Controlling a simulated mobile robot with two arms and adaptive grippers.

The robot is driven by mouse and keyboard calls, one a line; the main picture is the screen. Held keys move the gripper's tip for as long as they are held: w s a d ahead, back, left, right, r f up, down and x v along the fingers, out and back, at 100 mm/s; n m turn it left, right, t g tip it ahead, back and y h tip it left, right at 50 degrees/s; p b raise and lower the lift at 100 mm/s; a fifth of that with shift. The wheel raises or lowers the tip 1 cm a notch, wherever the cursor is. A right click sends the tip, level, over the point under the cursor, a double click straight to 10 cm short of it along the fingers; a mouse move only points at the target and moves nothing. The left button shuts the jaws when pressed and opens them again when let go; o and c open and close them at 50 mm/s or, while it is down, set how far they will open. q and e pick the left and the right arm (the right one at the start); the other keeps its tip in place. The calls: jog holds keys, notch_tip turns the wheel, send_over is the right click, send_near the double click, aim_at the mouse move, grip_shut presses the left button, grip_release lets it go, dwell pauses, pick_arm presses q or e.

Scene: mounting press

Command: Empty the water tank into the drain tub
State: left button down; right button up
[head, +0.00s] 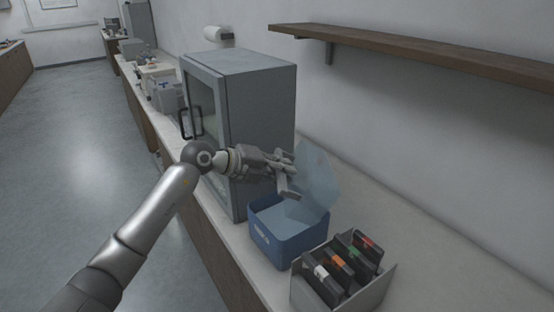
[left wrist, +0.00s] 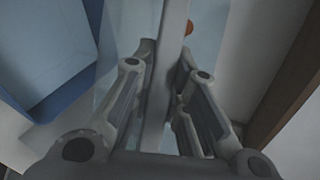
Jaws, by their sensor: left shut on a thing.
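A pale, see-through water tank (head: 318,178) is tilted above the blue drain tub (head: 284,243) on the counter. My left gripper (head: 288,187) is shut on the tank, on a light bar that looks like its handle. In the left wrist view the bar (left wrist: 172,45) runs between the two fingers (left wrist: 163,85), with the clear tank wall behind it. The tub (left wrist: 50,45) shows at the upper left there. A light bluish surface shows inside the tub; I cannot tell whether it is water. My right gripper is not in view.
A grey holder (head: 378,287) with several dark cartridges stands close to the tub's right. A grey cabinet (head: 255,100) with a dark handle stands behind the tub on the left. A wooden shelf (head: 440,55) juts from the wall above. The counter (head: 440,265) at right is clear.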

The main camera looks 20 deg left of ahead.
aim_at(307, 154)
pick_arm(q)
jog(key=d+m+g+y+p, duration=0.1)
jog(key=d+y+p, duration=0.1)
jog(key=y+p, duration=0.1)
jog(key=w+d+g+y+p, duration=0.1)
jog(key=d+g+y+p, duration=0.1)
jog(key=p, duration=0.3)
jog(key=w+d+r+m+g+y+p, duration=0.1)
jog(key=d+g+y+p, duration=0.1)
jog(key=y+p, duration=0.2)
jog(key=shift+w+m+y, duration=0.25)
jog(key=shift+m+y, duration=0.05)
jog(key=shift+y, duration=0.1)
notch_tip(307, 154, up, 4)
jog(key=shift+a+r+p, duration=0.1)
jog(key=shift+r+p, duration=0.1)
jog(key=shift+p, duration=0.8)
jog(key=shift+s+a+r, duration=0.1)
jog(key=shift+s+r, duration=0.05)
jog(key=shift+r, duration=0.2)
jog(key=shift+w, duration=0.2)
